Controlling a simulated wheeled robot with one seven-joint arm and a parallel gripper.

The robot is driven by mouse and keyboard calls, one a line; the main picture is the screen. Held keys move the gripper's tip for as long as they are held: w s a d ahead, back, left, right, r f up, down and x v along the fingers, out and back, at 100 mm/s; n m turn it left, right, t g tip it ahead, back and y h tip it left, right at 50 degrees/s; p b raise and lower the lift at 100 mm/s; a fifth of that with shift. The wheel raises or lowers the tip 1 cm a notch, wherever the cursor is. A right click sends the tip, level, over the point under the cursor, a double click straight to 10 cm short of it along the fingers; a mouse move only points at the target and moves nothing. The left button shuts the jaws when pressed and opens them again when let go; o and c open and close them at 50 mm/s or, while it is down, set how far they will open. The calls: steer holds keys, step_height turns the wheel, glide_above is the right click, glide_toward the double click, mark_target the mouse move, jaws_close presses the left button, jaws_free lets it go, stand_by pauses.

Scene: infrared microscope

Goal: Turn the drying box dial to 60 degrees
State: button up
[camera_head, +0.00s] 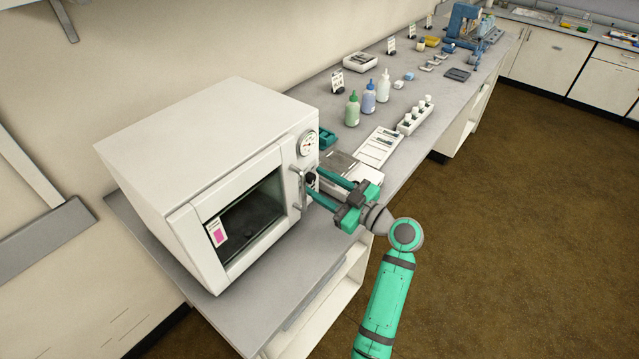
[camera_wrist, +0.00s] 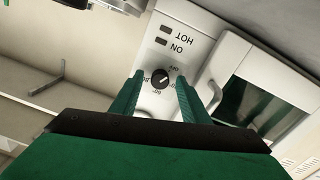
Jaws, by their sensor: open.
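The white drying box (camera_head: 190,150) stands on the near end of the grey bench in the head view, its glass door facing the lower right. Its black dial (camera_wrist: 160,78) shows in the wrist view on the white panel, below the HOT and ON markings, with printed numbers around it. My gripper (camera_wrist: 158,84) is open, with one green finger on each side of the dial. I cannot tell whether either finger touches it. In the head view my gripper (camera_head: 312,184) reaches the panel, and its fingers partly hide the dial. The exact dial setting is too small to read.
The door handle (camera_head: 299,187) is close beside my gripper, and a round gauge (camera_head: 307,143) is above it. Bottles (camera_head: 368,96), a white tray (camera_head: 378,147) and a vial rack (camera_head: 414,116) stand farther along the bench. The floor (camera_head: 500,240) at right is clear.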

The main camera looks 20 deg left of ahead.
jaws_close()
steer(key=c, duration=1.1)
jaws_free()
